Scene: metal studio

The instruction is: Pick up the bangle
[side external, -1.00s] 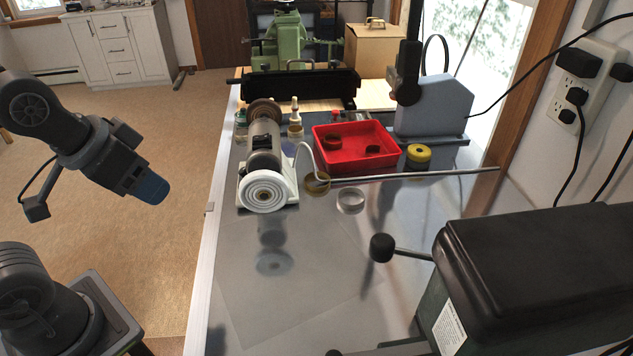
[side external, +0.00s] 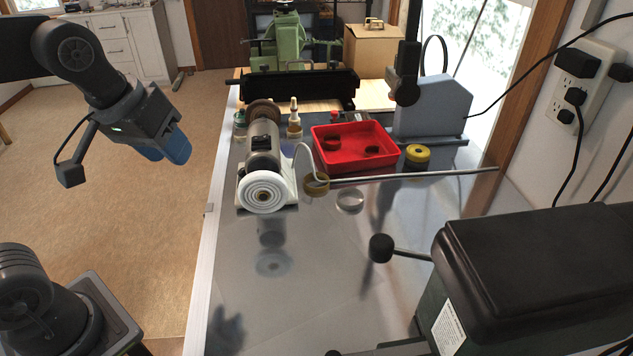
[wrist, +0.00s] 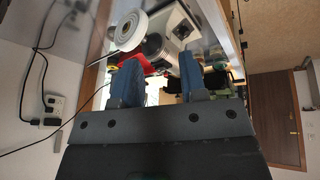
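A clear or silvery ring, which looks like the bangle (side external: 350,201), lies on the grey metal bench in the side view, right of the polishing machine (side external: 265,165). A brass-coloured ring (side external: 316,187) is just behind it, so which one is meant is not certain. My gripper (side external: 168,148) is up at the left, over the floor beyond the bench's left edge, far from both rings. In the wrist view, its blue fingers (wrist: 160,62) are spread apart with nothing held between them. I cannot make out the bangle in the wrist view.
A thin metal rod (side external: 420,176) extends rightward behind the silvery ring. A red tray (side external: 378,160) and a yellow roll (side external: 418,153) stand further back. A dark machine (side external: 540,265) with a ball-ended lever (side external: 382,248) fills the front right. The bench's front middle is clear.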

